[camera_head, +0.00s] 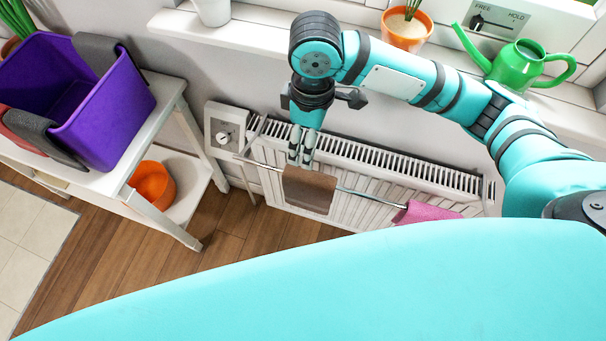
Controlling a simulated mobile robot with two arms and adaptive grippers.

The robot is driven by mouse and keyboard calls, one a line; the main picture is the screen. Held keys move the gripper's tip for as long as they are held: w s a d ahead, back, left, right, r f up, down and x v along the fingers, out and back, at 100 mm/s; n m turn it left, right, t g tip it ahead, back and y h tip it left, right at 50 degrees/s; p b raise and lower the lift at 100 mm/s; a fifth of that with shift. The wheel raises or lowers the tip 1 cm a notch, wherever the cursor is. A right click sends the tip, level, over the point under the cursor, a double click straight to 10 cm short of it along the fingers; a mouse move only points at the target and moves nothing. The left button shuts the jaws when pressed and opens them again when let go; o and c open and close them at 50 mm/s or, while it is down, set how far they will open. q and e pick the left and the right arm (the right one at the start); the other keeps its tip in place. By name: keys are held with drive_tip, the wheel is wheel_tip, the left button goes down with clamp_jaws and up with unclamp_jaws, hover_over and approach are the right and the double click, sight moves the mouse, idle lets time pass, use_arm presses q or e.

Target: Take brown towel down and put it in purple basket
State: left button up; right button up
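The brown towel (309,191) hangs folded over the metal rail in front of the radiator. My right gripper (302,160) comes down from above, with its fingertips at the towel's top edge near the rail. The fingers look close together, but I cannot tell whether they grip the cloth. The purple basket (112,115) stands upright on the white table at the upper left. Dark grey cloths hang over its rim, and a red cloth shows at its left edge. My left gripper is not in view.
A pink towel (428,212) hangs farther right on the rail (365,195). The radiator (390,165) is behind. An orange bowl (152,184) sits on the shelf of the white table (150,130). The windowsill holds an orange pot (405,32) and a green watering can (517,64).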

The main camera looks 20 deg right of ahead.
hover_over(309, 175)
drive_tip(key=f, duration=0.4)
drive_tip(key=shift+s+d+f, duration=0.1)
drive_tip(key=shift+s+f, duration=0.15)
drive_tip(key=shift+f, duration=0.05)
wheel_tip(309, 175, down, 6)
drive_tip(key=shift+w+f, duration=0.1)
drive_tip(key=shift+w, duration=0.05)
drive_tip(key=shift+f, duration=0.85)
wheel_tip(309, 175, down, 4)
drive_tip(key=shift+r, duration=0.2)
drive_tip(key=shift+w+f, duration=0.1)
drive_tip(key=shift+f, duration=0.3)
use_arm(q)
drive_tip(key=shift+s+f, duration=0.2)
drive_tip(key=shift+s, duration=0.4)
use_arm(e)
drive_tip(key=shift+c, duration=0.2)
